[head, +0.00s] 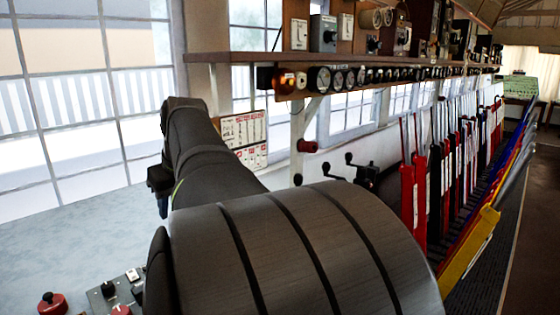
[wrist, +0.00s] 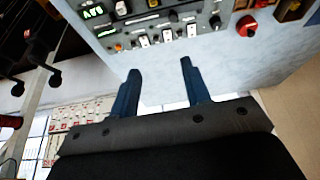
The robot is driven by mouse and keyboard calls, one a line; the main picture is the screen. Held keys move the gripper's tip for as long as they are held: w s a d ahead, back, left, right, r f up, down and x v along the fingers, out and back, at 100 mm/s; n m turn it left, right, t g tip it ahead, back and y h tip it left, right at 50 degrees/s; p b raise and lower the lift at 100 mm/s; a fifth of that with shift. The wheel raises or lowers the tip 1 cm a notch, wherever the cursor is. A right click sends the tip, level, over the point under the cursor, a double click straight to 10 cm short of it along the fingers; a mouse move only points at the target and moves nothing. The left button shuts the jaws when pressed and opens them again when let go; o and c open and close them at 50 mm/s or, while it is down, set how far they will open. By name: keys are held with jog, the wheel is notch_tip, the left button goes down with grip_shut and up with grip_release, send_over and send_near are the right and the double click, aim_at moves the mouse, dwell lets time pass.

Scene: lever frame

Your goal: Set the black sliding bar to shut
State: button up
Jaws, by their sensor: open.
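My gripper (wrist: 160,66) is open and empty in the wrist view. Its two blue fingers are apart, over a pale surface, and point toward a grey control panel (wrist: 120,34). The panel carries green displays, white switches and dark knobs, and its upper part is cut off by the frame edge. I cannot pick out the black sliding bar with certainty among the panel's small dark parts. In the head view my gripper (head: 159,190) hangs above the pale worktop, at the left. My arm hides much of the worktop, and only a corner of the panel (head: 110,294) shows.
A red knob (head: 52,302) sits on the worktop (head: 60,240) at the lower left. Rows of upright levers (head: 455,170) stand to the right. A shelf of dials (head: 345,77) runs above. Worktop left of my gripper is clear.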

jog(key=shift+w+a+f, duration=0.15)
jog(key=shift+a+f, duration=0.05)
jog(key=shift+a, duration=0.05)
jog(key=c, duration=0.5)
jog(key=shift+n+g, duration=0.3)
jog(key=shift+n, duration=0.4)
jog(key=w+a+f, duration=0.1)
jog(key=a+f, duration=0.1)
jog(key=a, duration=0.1)
jog(key=w+a+f, duration=0.1)
jog(key=a+f, duration=0.2)
jog(key=w+a+f, duration=0.2)
jog(key=a+f, duration=0.1)
jog(key=shift+a+f, duration=0.15)
jog(key=shift+a, duration=0.2)
grip_shut()
jog(key=x, duration=1)
jog(key=shift+a+f, duration=0.1)
jog(key=shift+f, duration=0.1)
jog(key=shift+s+d, duration=0.35)
jog(key=shift+d, duration=0.25)
jog(key=shift+s+d, duration=0.4)
jog(key=shift+d, duration=0.15)
jog(key=shift+s+d+f, duration=0.1)
jog(key=shift+s+d, duration=0.25)
jog(key=shift+d, duration=0.1)
jog(key=shift+d, duration=0.1)
jog(key=shift+s+d, duration=0.7)
jog(key=shift+s, duration=0.1)
jog(key=shift+f, duration=0.1)
